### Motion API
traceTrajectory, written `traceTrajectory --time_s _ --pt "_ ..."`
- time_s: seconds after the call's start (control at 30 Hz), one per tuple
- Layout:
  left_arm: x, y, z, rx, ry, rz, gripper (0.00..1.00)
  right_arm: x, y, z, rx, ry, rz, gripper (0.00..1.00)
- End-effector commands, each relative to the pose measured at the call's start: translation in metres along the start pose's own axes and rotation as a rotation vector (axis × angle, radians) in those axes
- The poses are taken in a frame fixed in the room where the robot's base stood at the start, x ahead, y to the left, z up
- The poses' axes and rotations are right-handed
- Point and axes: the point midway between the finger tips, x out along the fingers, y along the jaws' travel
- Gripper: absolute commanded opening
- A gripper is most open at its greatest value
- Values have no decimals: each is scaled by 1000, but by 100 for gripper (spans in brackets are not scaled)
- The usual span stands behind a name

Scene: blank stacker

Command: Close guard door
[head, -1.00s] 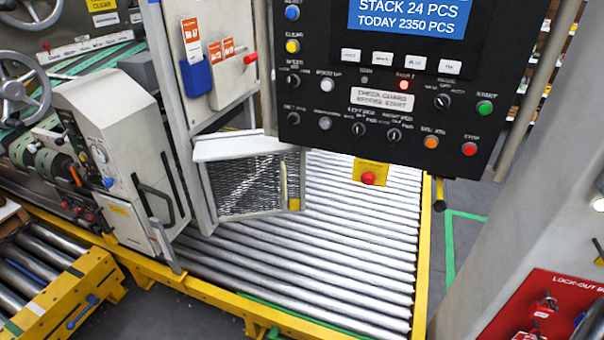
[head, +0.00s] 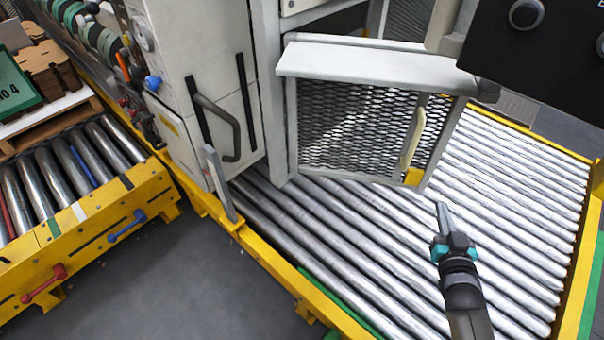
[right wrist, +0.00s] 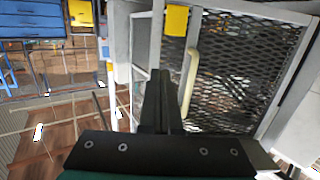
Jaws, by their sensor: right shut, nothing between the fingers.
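The guard door (head: 360,125) is a white-framed mesh panel with a pale upright handle (head: 413,138) and a yellow block (head: 413,177) at its free lower corner. It stands swung out over the roller bed, hinged at its left side. My right gripper (head: 441,208) is shut and empty, in front of and below the door's free edge, apart from the handle. In the right wrist view the gripper (right wrist: 161,75) points toward the door mesh (right wrist: 235,75), with the handle (right wrist: 190,75) just right of the fingers. My left gripper is not in view.
A roller conveyor (head: 500,180) with yellow side rails lies under the door. A light machine cabinet (head: 205,90) with a dark handle stands left of the door. A black control panel (head: 540,45) hangs at the upper right. Another roller section (head: 85,165) is at the left.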

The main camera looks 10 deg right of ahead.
Motion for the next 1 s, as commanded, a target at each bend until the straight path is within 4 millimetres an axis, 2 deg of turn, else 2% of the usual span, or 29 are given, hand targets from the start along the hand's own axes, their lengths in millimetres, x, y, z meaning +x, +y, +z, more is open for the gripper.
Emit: traceTrajectory --time_s 0.03,0.2,0.37,0.57,1.0 --pt "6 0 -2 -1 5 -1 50 3 5 -4 0 42 6 0" --pt "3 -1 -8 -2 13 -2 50 6 15 -26 0 118 15 0" --pt "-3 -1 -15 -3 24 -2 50 16 16 -32 1 130 15 0" --pt "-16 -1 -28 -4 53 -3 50 42 16 -34 0 129 14 0" --pt "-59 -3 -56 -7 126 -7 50 100 17 -40 -1 127 15 0"
